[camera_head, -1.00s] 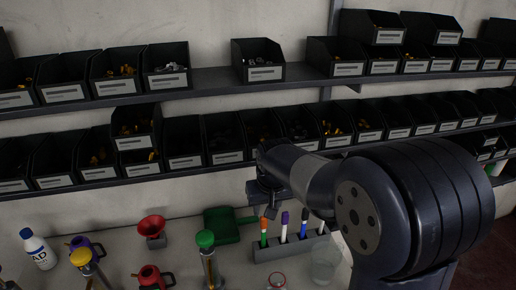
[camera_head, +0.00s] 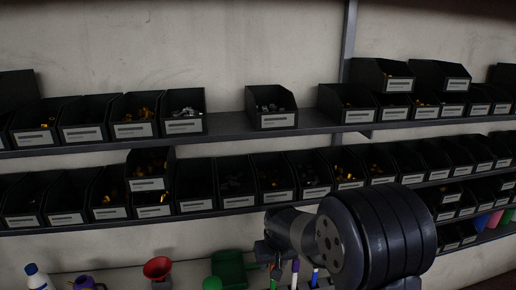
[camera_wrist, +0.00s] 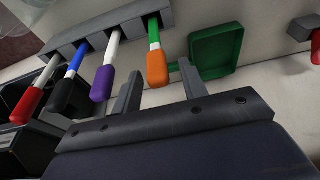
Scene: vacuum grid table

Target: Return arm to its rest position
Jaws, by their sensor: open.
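My arm (camera_head: 375,235) reaches in from the lower right in the head view, with my gripper (camera_head: 265,258) at its left end in front of the lower wall. In the wrist view my gripper (camera_wrist: 160,90) has its two grey fingers spread apart with nothing between them.
A green tray (camera_wrist: 215,48) lies by the rack.

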